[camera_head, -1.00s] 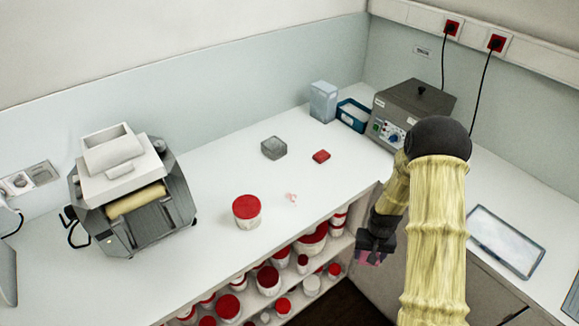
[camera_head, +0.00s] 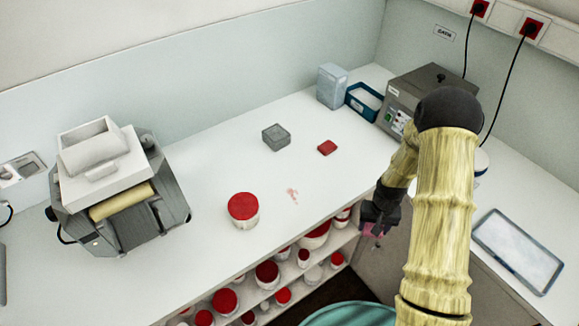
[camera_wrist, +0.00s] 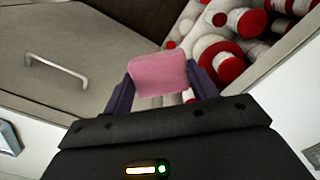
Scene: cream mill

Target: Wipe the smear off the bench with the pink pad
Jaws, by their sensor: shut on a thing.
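The pink pad (camera_wrist: 158,75) is held between the two fingers of my gripper (camera_wrist: 160,84) in the wrist view. In the head view my gripper (camera_head: 374,228) hangs in front of the bench's front edge, beside the open shelves, with a bit of the pink pad (camera_head: 372,231) showing under it. The smear (camera_head: 292,194) is a small pale pink-red mark on the white bench (camera_head: 330,185), to the left of my gripper and apart from the pad. The smear does not show in the wrist view.
A red-lidded tub (camera_head: 243,210) stands just left of the smear. A roller mill (camera_head: 125,195) stands at left. Shelves of red-lidded tubs (camera_head: 267,274) are below. A framed tray (camera_head: 518,251) lies at right.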

